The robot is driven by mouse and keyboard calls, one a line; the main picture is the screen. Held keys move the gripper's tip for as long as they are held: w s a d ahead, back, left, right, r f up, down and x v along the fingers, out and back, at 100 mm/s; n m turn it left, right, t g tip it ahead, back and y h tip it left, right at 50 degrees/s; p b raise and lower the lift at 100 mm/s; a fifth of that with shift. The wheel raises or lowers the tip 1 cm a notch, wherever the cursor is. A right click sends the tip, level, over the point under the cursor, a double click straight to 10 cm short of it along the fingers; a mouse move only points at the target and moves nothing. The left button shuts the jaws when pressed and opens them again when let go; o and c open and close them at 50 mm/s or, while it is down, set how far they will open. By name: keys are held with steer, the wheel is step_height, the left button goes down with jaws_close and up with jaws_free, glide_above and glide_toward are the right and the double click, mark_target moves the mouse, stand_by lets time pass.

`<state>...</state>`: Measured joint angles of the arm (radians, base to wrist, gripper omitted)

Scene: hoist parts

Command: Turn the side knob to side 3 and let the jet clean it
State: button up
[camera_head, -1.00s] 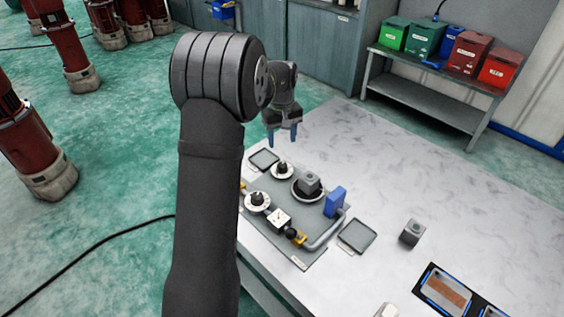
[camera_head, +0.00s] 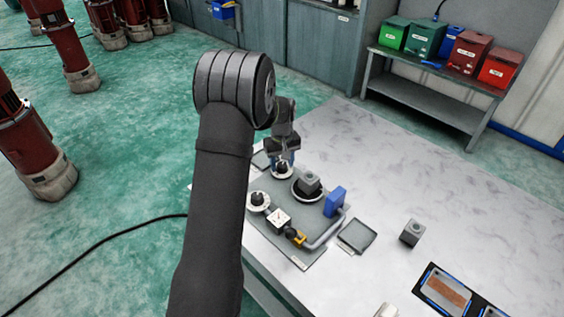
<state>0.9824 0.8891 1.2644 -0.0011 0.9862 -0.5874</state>
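A grey fixture plate (camera_head: 300,262) lies on the table. A black knob on a white dial (camera_head: 282,171) is at its far end, and a similar knob on a white dial (camera_head: 257,201) is at its left. The dial markings are too small to read. My gripper (camera_head: 282,160) points down at the far knob, its blue fingertips close to the knob's top. Whether they touch or grip it is unclear. A grey block (camera_head: 310,181) sits in a dark round holder with a pale rim. A blue upright block (camera_head: 334,202) stands beside it, with a grey pipe (camera_head: 326,236) near its foot.
A black knob with yellow parts (camera_head: 294,235) and a small white square piece (camera_head: 278,218) are at the plate's near end. Grey trays (camera_head: 357,236) lie beside the plate. A loose grey block (camera_head: 412,232) stands to the right. The table's far right is clear.

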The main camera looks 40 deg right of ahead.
steer(key=c, duration=0.7)
steer(key=m, duration=0.4)
steer(key=shift+m, duration=2.3)
steer(key=o, duration=1)
steer(key=shift+c, duration=0.2)
